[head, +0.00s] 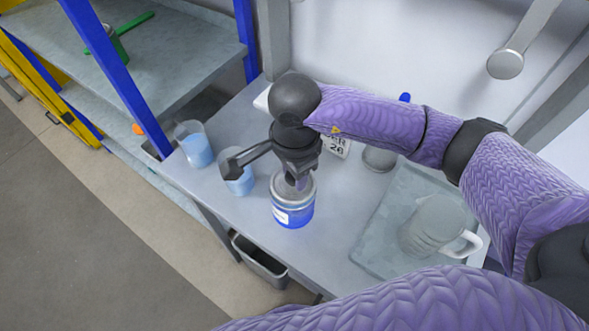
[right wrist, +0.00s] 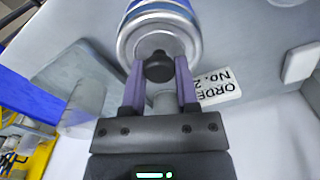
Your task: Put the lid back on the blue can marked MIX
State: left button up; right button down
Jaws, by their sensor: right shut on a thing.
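The blue can (head: 293,212) with a white label stands upright on the grey bench; the label's writing is too small to read. My right gripper (head: 296,182) points down over its top. In the right wrist view, the fingers (right wrist: 160,68) are shut on the black knob (right wrist: 158,67) of the silver lid (right wrist: 141,49). The lid is at the can's mouth, in line with the can (right wrist: 157,8). I cannot tell whether it is fully seated. My left gripper is out of view.
Two beakers with pale blue liquid (head: 196,150) (head: 240,184) stand left of the can. An order card (head: 337,146) and a round metal piece (head: 379,158) are behind.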

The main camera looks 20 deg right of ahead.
dwell(0.3)
jog(key=c, duration=0.8)
grip_release()
jog(key=o, duration=0.5)
